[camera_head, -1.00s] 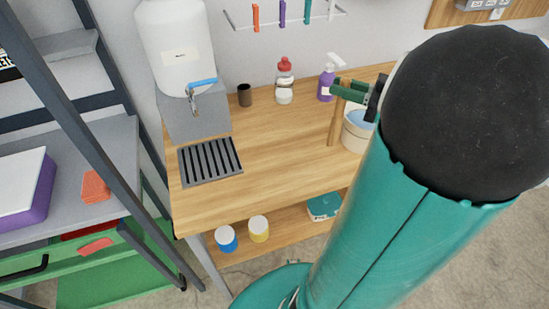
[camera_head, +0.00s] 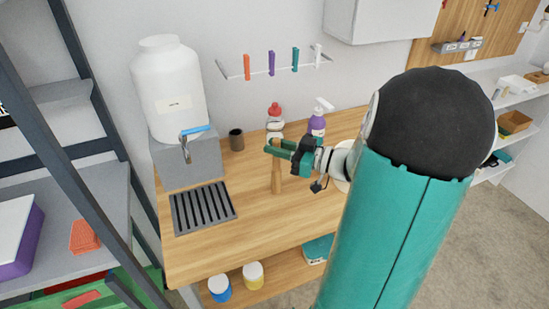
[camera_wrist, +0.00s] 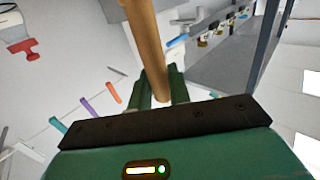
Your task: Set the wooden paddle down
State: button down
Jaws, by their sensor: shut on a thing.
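The wooden paddle (camera_head: 277,180) is a light brown piece held upright over the wooden bench in the head view. Its lower end is near the bench top; I cannot tell whether it touches. My gripper (camera_head: 279,148) has green fingers and is shut on the paddle near its upper end. In the wrist view the paddle (camera_wrist: 146,45) runs as a wooden shaft between the green fingers (camera_wrist: 160,88). The wooden bench top (camera_head: 240,245) has bare wood to the left of and in front of the paddle.
A drain grate (camera_head: 204,208) and a white water jug (camera_head: 172,90) with a blue-handled tap are at the left. A dark cup (camera_head: 236,139), a red-capped bottle (camera_head: 275,112) and a purple spray bottle (camera_head: 317,123) stand at the back. A dark shelf frame rises at the far left.

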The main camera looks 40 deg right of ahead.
aim_at(274, 168)
jog(key=f, duration=0.3)
jog(key=shift+w+a+f, duration=0.15)
jog(key=shift+w+f, duration=0.1)
jog(key=shift+w, duration=0.15)
jog(key=shift+f, duration=0.35)
jog(key=c, duration=1.3)
grip_release()
